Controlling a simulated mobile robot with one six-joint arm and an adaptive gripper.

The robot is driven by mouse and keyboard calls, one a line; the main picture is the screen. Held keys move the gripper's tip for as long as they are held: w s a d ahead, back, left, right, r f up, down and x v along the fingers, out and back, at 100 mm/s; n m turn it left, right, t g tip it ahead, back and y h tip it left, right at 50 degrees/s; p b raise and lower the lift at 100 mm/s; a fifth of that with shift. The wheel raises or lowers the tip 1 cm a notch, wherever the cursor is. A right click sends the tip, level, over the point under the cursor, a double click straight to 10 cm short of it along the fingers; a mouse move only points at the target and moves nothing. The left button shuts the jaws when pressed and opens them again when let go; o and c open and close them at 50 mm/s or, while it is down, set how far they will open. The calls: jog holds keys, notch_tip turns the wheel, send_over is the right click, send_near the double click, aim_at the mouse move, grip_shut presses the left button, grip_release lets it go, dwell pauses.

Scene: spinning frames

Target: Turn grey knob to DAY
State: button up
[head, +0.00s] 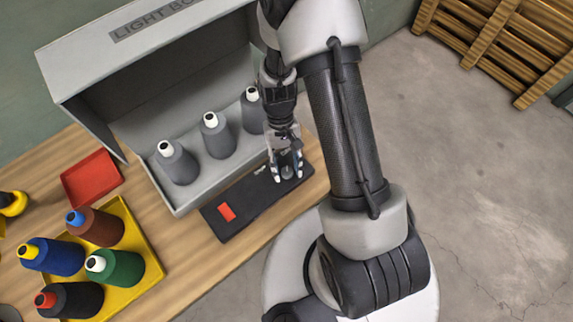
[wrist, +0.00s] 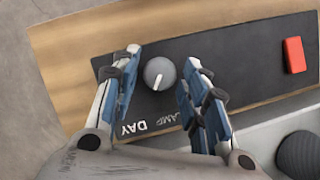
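The grey knob (wrist: 160,72) is a round dial on a black control panel (wrist: 245,70). Its white pointer line runs down and slightly left in the wrist view, toward the side with the printed labels. The label DAY (wrist: 132,128) is upside down at lower left of the knob, with LAMP (wrist: 173,118) to its right; other lettering may be hidden by my fingers. My gripper (wrist: 163,57) is open, one finger on each side of the knob, with visible gaps. In the head view my gripper (head: 286,172) is over the panel's right end.
A red button (wrist: 294,55) is at the panel's other end. The grey light box (head: 100,75) with several grey cones (head: 177,162) stands behind the panel. A yellow tray (head: 150,262) of coloured cones and a red tray (head: 92,178) are at left on the wooden table.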

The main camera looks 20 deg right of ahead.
jog(key=shift+o, duration=0.5)
jog(key=shift+w+r, duration=0.1)
jog(key=v, duration=1.1)
jog(key=shift+r, duration=0.35)
jog(key=shift+w, duration=0.15)
jog(key=s+r+t, duration=0.4)
jog(key=r, duration=1)
jog(key=s+r+n+t, duration=0.1)
jog(key=s+r+t, duration=0.4)
jog(key=s, duration=0.5)
notch_tip(320, 180, up, 3)
jog(key=shift+s+a+f+n+h, duration=0.15)
jog(key=shift+s+a+n+h, duration=0.05)
jog(key=shift+a+n+h, duration=0.1)
